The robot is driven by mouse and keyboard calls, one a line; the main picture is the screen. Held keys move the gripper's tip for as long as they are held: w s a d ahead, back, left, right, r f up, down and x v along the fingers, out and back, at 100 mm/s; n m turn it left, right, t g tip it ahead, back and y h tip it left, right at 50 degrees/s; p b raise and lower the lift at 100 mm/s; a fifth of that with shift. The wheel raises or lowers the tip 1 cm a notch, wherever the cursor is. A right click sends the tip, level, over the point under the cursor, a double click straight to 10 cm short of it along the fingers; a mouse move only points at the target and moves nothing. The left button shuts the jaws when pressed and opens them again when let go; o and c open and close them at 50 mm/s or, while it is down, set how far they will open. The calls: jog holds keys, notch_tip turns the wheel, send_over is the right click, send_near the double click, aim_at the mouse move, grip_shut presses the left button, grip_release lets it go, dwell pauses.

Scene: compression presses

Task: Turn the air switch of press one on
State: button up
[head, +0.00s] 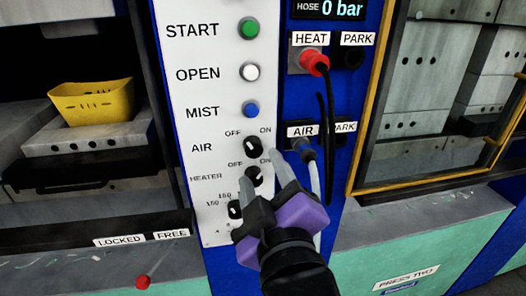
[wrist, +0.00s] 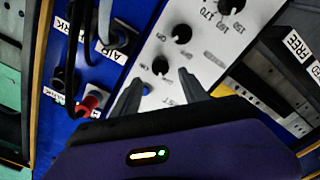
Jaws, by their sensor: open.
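The air switch of press one is a small black knob (head: 253,146) beside the word AIR, with OFF at its upper left and ON at its upper right. Its pale mark appears to lean toward OFF, but it is small. In the wrist view the air knob (wrist: 160,66) lies ahead of and between the two grey fingertips. My gripper (head: 259,170) is open and empty, just below the air knob in the head view and overlapping the heater knob area. Its spread fingers also show in the wrist view (wrist: 162,80). No contact with the knob is visible.
The heater knob (head: 253,176) and a dial (head: 235,210) sit below the air knob. The blue MIST button (head: 251,109) is above it. A red heat plug (head: 314,62) and a grey air plug (head: 304,148) with hanging hoses are close on the right.

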aim_at(254, 151)
jog(key=p+x, duration=0.1)
jog(key=x, duration=0.5)
jog(key=shift+w+a, duration=0.15)
jog(key=shift+w, duration=0.15)
grip_shut()
